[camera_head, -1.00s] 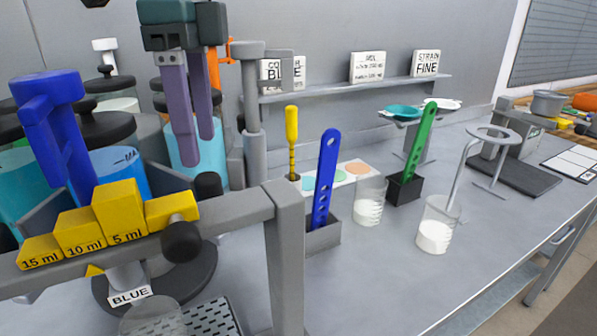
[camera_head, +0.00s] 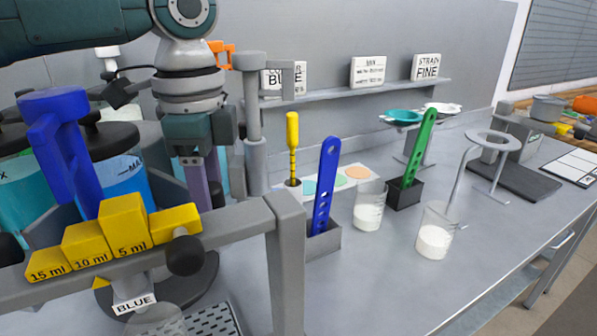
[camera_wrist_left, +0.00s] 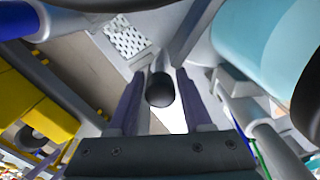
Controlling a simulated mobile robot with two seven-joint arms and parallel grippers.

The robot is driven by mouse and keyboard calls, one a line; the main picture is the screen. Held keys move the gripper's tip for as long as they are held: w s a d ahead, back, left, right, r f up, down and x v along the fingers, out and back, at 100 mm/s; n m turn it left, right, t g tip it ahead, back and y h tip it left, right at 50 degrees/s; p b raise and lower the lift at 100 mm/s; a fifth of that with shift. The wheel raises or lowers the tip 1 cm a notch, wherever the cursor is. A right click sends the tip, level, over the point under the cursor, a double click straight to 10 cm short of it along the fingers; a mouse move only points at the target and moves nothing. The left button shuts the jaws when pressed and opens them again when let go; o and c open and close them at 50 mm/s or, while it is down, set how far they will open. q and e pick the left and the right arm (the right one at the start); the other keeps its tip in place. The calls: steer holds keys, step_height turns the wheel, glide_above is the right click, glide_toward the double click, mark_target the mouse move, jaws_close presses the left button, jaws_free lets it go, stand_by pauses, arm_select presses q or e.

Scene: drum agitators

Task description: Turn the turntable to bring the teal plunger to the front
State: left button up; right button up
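My left gripper (camera_wrist_left: 160,100) has purple fingers spread apart. In the left wrist view they stand on either side of a black round knob (camera_wrist_left: 160,90) on a grey stem, with narrow gaps. In the head view its fingers (camera_head: 205,180) reach down behind the front frame, beside the canisters. A plunger with a blue handle (camera_head: 68,150) stands at the front left, over a canister with blue liquid (camera_head: 120,180). An orange handle (camera_head: 222,52) and a white handle (camera_head: 107,57) show farther back. I cannot make out a teal plunger. My right gripper is out of view.
A grey frame (camera_head: 285,265) with yellow blocks marked 15, 10 and 5 ml (camera_head: 125,228) and a black knob (camera_head: 185,255) crosses the front. To the right stand a blue strip (camera_head: 325,185), a green strip (camera_head: 420,145), beakers (camera_head: 437,232) and a ring stand (camera_head: 492,138).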

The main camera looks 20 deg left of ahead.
arm_select(q)
jaws_close()
stand_by(1.1)
